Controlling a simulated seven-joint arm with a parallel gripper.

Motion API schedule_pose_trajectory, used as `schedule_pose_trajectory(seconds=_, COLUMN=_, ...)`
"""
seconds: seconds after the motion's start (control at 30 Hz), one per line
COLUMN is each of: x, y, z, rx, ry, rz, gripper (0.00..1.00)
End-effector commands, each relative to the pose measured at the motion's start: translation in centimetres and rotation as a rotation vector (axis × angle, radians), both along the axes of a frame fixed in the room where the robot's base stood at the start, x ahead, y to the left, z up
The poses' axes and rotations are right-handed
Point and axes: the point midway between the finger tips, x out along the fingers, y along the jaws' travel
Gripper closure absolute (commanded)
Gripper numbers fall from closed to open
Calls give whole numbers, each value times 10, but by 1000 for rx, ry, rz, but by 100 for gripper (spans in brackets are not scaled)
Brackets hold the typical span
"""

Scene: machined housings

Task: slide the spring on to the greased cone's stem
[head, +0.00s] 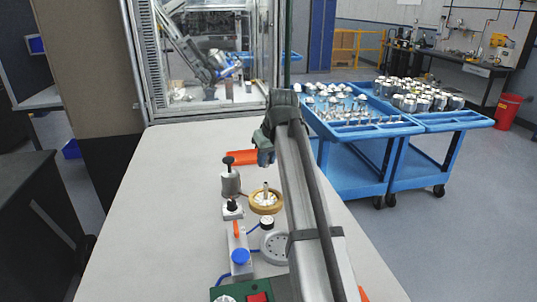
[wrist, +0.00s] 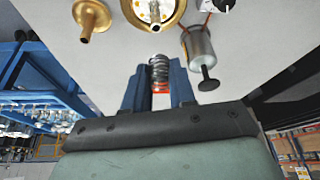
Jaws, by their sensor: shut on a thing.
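A dark coil spring (wrist: 160,70) is between the blue fingers of my gripper (wrist: 158,85) in the wrist view, and the gripper is shut on it. In the head view my gripper (head: 264,152) is above the table, beyond a brass ring-shaped housing (head: 266,208), and the spring is hidden there. A pale stem (head: 266,188) stands up in the housing. The wrist view shows the housing (wrist: 137,20) cut off at the top edge, with whitish matter around its stem (wrist: 155,10). The spring is apart from the stem. A loose brass cone (wrist: 90,16) lies left of the housing.
A grey canister with a black plunger (head: 230,183) stands left of the housing. An orange cylinder (head: 242,157) lies behind it. A grey round part (head: 276,246) and a block with a blue knob (head: 240,256) are nearer. The table's left side is clear.

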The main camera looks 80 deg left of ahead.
Motion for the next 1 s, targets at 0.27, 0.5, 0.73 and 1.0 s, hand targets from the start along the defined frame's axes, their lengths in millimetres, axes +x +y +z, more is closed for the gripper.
schedule_pose_trajectory(seconds=0.27, x=0, y=0, z=0, rx=0, ry=0, rz=25, gripper=100)
schedule_pose_trajectory(seconds=0.5, x=0, y=0, z=-1, rx=0, ry=-1, rz=22, gripper=100)
schedule_pose_trajectory(seconds=0.73, x=0, y=0, z=-8, rx=-1, ry=0, rz=23, gripper=100)
schedule_pose_trajectory(seconds=1.0, x=0, y=0, z=-26, rx=-1, ry=-1, rz=22, gripper=100)
